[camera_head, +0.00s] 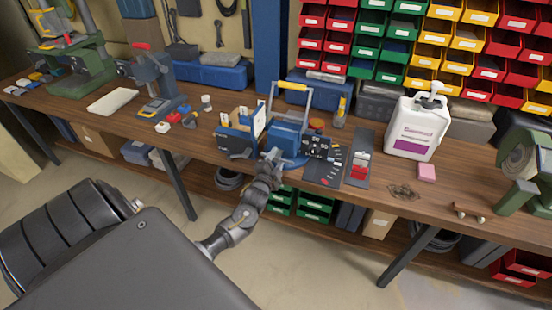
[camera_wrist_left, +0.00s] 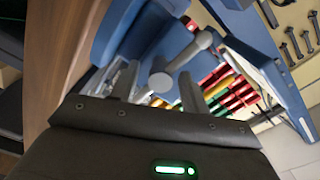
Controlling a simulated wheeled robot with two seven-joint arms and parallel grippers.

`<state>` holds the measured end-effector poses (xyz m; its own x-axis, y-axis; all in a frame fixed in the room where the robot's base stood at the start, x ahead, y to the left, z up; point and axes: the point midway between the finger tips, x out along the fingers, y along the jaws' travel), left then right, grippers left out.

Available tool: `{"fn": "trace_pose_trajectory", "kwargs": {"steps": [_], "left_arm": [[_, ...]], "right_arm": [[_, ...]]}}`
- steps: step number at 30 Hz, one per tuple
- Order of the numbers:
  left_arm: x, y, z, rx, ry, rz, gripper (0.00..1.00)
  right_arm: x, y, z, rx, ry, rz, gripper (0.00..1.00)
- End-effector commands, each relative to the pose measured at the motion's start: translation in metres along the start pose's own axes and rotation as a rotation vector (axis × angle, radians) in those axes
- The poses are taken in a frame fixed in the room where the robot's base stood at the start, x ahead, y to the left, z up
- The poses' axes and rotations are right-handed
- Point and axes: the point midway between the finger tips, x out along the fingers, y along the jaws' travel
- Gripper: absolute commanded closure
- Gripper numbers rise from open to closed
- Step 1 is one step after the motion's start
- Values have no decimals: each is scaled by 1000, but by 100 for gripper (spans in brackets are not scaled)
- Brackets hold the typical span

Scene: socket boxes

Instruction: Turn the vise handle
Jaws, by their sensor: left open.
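The blue vise (camera_head: 286,132) stands near the front edge of the workbench in the head view. My left gripper (camera_head: 272,156) is at its front, at the end of the arm reaching up from below. In the left wrist view the vise (camera_wrist_left: 140,35) fills the upper middle. Its grey handle (camera_wrist_left: 182,60) is a bar with rounded ends. The left gripper (camera_wrist_left: 158,90) is open, its two fingers on either side of the near handle end. I cannot tell whether they touch it. In the head view the gripper hides the handle. My right gripper is not in view.
Dark panels with small parts (camera_head: 323,160) lie right of the vise, and a white jug (camera_head: 417,128) stands farther right. Colored bins (camera_head: 375,45) line the back wall. A small blue press (camera_head: 157,85) stands to the left. The bench front is mostly free at the left.

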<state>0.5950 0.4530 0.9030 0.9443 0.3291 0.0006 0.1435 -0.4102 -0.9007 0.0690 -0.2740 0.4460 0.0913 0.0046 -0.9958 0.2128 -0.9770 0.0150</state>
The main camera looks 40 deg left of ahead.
Motion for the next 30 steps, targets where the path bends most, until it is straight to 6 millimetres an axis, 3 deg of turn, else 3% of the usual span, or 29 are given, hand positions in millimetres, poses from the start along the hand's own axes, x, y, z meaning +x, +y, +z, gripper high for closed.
{"fn": "trace_pose_trajectory", "kwargs": {"steps": [7, 15, 21, 30], "left_arm": [[-16, 2, 1, 1, 0, 1, 54], [-70, 3, 1, 0, 1, 2, 54], [-98, 2, 1, 0, 0, 1, 54], [-108, 0, 0, 0, 0, 0, 54]], "right_arm": [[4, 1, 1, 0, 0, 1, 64], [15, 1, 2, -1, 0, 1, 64], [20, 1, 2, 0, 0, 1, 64], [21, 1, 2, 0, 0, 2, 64]]}}
